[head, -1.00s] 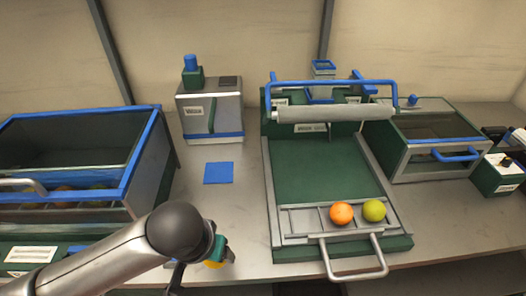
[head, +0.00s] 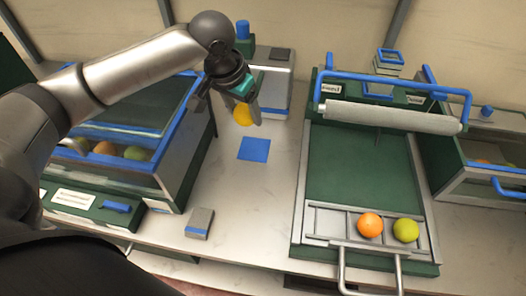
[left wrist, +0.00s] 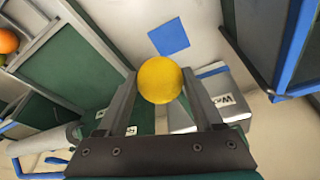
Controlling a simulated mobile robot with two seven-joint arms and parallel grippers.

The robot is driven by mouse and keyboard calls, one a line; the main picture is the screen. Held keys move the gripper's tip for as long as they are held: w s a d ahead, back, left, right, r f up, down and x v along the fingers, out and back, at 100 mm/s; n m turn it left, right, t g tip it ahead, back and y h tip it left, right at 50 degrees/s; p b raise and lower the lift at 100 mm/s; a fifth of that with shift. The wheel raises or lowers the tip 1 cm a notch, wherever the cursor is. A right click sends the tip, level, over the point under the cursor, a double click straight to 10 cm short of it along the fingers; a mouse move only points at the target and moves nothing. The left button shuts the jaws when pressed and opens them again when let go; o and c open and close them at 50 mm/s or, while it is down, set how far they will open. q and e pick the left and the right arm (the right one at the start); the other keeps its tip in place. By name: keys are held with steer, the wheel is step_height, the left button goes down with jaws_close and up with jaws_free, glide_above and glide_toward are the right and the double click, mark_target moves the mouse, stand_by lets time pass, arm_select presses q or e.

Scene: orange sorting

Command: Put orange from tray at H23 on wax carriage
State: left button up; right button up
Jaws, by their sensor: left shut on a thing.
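My left gripper (head: 240,108) is shut on a yellow-orange fruit (head: 243,115) and holds it in the air, in the picture just above the blue square. In the left wrist view the same fruit (left wrist: 160,80) sits between the two fingers. The slotted grey carriage (head: 330,222) lies at the front of the green-bedded roller machine (head: 350,165), right of the gripper. It carries an orange fruit (head: 369,225) and a yellow-green fruit (head: 405,230), with a slot clear at its left. I see no H23 label. My right gripper is out of view.
A blue square (head: 254,149) lies on the table. A blue-framed glass case (head: 120,122) with several fruits stands at left, partly behind my arm. A grey-and-blue machine (head: 277,78) stands behind the gripper. Another glass case (head: 478,185) is at right. A small grey block (head: 199,222) lies at front.

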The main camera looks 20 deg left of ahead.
arm_select(q)
steer(key=b, duration=0.3)
glide_above(251, 167)
steer(key=s, duration=0.1)
step_height(251, 167, down, 14)
steer(key=shift+a+f, duration=0.15)
steer(key=shift+f, duration=0.1)
step_height(251, 167, down, 4)
steer(key=shift+f+b, duration=0.2)
steer(key=shift+b, duration=0.35)
steer(key=shift+r, duration=0.1)
steer(key=o, duration=1.4)
